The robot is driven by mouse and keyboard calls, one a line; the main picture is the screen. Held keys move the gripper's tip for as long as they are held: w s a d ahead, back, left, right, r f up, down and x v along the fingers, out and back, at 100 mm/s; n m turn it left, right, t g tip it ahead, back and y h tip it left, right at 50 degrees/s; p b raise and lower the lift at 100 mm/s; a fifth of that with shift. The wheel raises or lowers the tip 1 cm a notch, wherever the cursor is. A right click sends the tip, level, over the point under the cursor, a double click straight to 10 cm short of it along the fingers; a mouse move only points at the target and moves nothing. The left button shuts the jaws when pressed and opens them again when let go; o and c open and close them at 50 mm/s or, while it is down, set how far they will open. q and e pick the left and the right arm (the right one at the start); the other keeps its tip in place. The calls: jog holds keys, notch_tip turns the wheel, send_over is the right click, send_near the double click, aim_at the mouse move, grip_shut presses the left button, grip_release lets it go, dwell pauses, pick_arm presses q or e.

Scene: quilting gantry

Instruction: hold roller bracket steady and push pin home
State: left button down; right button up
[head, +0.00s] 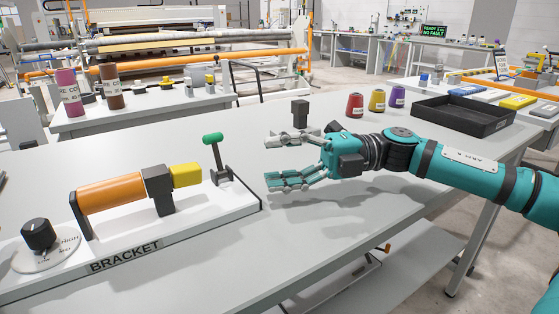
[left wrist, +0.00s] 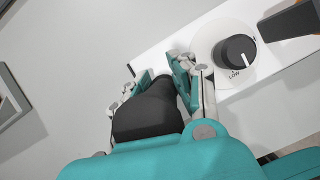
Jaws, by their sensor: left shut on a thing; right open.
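The roller bracket stands on a white base (head: 165,238) marked BRACKET. An orange roller (head: 112,192) lies between its dark uprights, with a yellow block (head: 186,175) at the right end of the dark block (head: 158,189). I cannot tell which part is the pin. A lever with a green handle (head: 213,138) stands near the base's right end. My right gripper (head: 268,162) is open and empty, to the right of the lever. My left gripper (left wrist: 165,78) shows only in the left wrist view, shut on a dark thing (left wrist: 150,113), beside the base's dial end.
A black knob (head: 38,235) on a round dial sits at the base's left end; it also shows in the left wrist view (left wrist: 234,51). Thread spools (head: 377,100) and a black tray (head: 462,122) stand at the back right.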

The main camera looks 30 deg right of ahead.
pick_arm(q)
jog(key=c, duration=1)
grip_release()
jog(key=shift+f, duration=0.3)
jog(key=shift+r, duration=0.1)
